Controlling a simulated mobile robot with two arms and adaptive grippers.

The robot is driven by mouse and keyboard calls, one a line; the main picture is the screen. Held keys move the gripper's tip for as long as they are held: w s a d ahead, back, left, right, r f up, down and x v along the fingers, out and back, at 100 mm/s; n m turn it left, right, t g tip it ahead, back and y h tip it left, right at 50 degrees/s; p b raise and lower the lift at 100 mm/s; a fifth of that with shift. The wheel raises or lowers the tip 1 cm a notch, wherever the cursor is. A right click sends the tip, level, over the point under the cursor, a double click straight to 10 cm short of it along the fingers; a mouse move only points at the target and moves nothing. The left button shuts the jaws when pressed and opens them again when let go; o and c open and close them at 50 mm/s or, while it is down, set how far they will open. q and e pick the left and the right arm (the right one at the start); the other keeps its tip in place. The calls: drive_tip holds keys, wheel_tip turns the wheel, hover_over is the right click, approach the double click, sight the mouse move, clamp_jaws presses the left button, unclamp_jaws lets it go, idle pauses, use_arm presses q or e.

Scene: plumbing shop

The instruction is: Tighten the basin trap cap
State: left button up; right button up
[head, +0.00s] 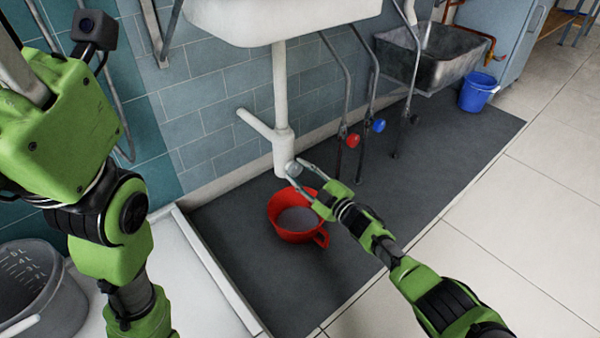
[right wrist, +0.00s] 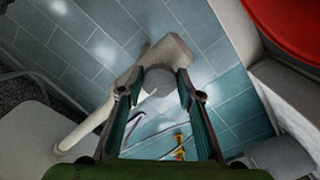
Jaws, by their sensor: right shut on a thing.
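The white basin trap (head: 282,130) hangs upright under the basin, with a side pipe running left to the tiled wall. Its cap (head: 293,169) is a small pale grey round piece at the trap's lower end. My right gripper (head: 300,176) comes from the lower right and is shut on the cap. In the right wrist view, the cap (right wrist: 161,82) sits between the two fingertips of my right gripper (right wrist: 163,88), below the white trap body (right wrist: 168,52). The fingers partly hide the cap.
Grey pipes with a red valve (head: 352,140) and a blue valve (head: 379,125) stand to the right. A grey bucket (head: 45,310) is at lower left. Tiled floor lies open at right.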

drive_tip(key=shift+f, duration=0.1)
drive_tip(key=o, duration=1.1)
drive_tip(key=shift+c, duration=0.2)
drive_tip(key=shift+d, duration=0.1)
drive_tip(key=v, duration=1.2)
